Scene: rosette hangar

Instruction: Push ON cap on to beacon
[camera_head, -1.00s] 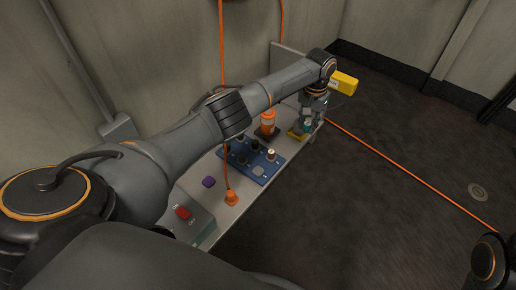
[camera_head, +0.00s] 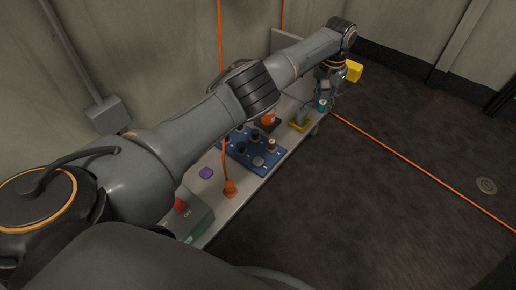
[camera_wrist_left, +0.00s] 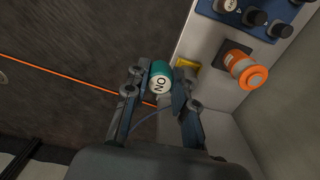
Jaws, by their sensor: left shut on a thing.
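My left gripper (camera_head: 327,98) is shut on the ON cap (camera_head: 322,105), a small teal cylinder with a pale top. In the left wrist view the cap (camera_wrist_left: 160,79) sits between the two fingertips (camera_wrist_left: 160,88), its white face marked "ON" toward the camera. It is held in the air just past the far right edge of the bench, apart from the yellow holder (camera_head: 300,122). The orange beacon (camera_head: 268,117) stands on a dark square base on the bench, partly hidden by my left arm. The beacon (camera_wrist_left: 246,70) shows clearly in the wrist view. My right gripper is out of view.
The narrow bench (camera_head: 240,205) runs along the wall. On it are a blue panel (camera_head: 240,160) with several knobs, a purple piece (camera_head: 206,173), an orange plug (camera_head: 230,188) with a hanging cable, and a red-switched box (camera_head: 197,217). Dark floor (camera_head: 400,200) is open at right.

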